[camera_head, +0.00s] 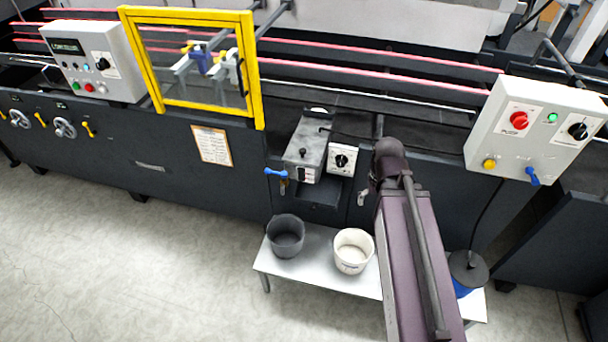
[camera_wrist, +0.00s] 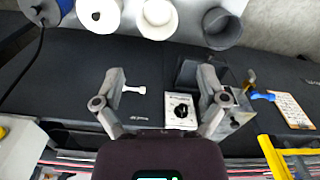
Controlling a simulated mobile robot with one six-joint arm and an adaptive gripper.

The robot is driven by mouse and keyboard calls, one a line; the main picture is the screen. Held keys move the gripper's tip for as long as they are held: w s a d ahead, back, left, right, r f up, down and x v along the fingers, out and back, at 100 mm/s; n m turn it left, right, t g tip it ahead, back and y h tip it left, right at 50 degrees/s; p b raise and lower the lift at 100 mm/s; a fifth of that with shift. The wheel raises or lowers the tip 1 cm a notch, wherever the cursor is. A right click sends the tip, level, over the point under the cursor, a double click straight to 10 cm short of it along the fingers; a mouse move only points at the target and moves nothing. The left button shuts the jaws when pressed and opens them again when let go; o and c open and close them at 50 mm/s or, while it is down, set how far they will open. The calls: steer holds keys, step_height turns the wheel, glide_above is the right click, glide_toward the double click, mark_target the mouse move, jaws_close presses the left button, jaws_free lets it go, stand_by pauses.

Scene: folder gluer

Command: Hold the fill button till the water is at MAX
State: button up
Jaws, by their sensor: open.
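No button marked as fill and no MAX mark can be read in either view. My gripper (camera_wrist: 162,74) is open and empty in the wrist view, its two fingers wide apart above the machine front. A small white panel with a black dial (camera_wrist: 181,110) shows between and beyond the fingers; it is also in the head view (camera_head: 342,160). A white lever handle (camera_wrist: 134,89) lies beside the left finger. A grey tank box (camera_head: 305,149) with a blue-handled valve (camera_head: 276,172) stands left of the dial panel. In the head view my arm hides the gripper. No water level is visible.
A low bench (camera_head: 320,276) carries a dark bucket (camera_head: 286,239), a white bucket (camera_head: 351,254) and a blue container (camera_head: 463,289).

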jaws_close()
steer(key=shift+a, duration=0.1)
stand_by(1.2)
